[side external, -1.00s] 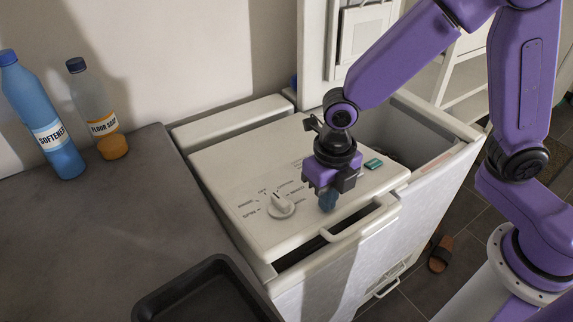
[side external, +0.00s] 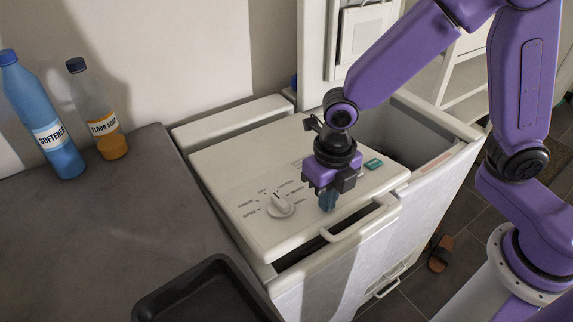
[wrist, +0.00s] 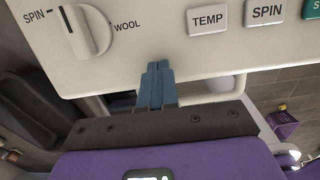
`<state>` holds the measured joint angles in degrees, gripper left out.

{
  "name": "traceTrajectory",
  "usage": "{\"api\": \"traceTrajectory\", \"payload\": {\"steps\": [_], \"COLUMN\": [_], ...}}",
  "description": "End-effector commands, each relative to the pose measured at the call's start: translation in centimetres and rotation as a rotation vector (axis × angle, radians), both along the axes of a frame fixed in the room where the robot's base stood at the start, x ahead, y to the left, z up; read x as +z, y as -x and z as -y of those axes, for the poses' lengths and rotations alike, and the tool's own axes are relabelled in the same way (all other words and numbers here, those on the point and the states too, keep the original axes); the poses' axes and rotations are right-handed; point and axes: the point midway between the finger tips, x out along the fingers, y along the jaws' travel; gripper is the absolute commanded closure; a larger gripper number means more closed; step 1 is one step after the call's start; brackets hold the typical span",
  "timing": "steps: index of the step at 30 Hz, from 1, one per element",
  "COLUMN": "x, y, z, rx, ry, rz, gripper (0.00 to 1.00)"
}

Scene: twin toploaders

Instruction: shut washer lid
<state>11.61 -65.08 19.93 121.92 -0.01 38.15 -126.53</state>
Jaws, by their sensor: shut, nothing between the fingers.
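The washer lid (side external: 240,175) is the pale panel with a round dial (side external: 281,204) on the left machine. It lies almost flat, with a dark gap under its front edge and a pale bar handle (side external: 362,218) at the front. My gripper (side external: 327,201) is shut and empty, pointing down at the lid's front part, right of the dial. In the wrist view its blue fingertips (wrist: 157,72) overlap the front edge of the lid (wrist: 150,45), between the dial and the TEMP button. I cannot tell whether they touch it.
The right machine's tub (side external: 385,130) is open, with its pale lid (side external: 345,45) upright behind it. A dark counter (side external: 90,230) on the left holds a softener bottle (side external: 45,120), a floor soap bottle (side external: 98,115) and a black tray (side external: 165,305). A slipper (side external: 441,253) lies on the floor.

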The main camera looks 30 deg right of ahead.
Motion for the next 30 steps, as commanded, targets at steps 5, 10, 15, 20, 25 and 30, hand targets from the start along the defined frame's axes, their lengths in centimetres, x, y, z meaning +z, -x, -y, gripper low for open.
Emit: {"api": "traceTrajectory", "payload": {"steps": [5,10,15,20,25,30], "x": [0.0,-0.7,-1.6,-1.6,-2.4,-4.5], "y": [0.0,0.2,0.3,0.3,0.5,0.8], "z": [0.0,0.0,0.0,0.0,0.0,0.1], "rx": [0.0,0.0,-0.001,-0.001,0.0,0.001], "ry": [0.0,0.002,0.001,0.0,0.003,0.004], "rz": [0.0,-0.001,-0.001,0.0,-0.002,-0.003], "gripper": [1.0,1.0,1.0,1.0,1.0,1.0]}}
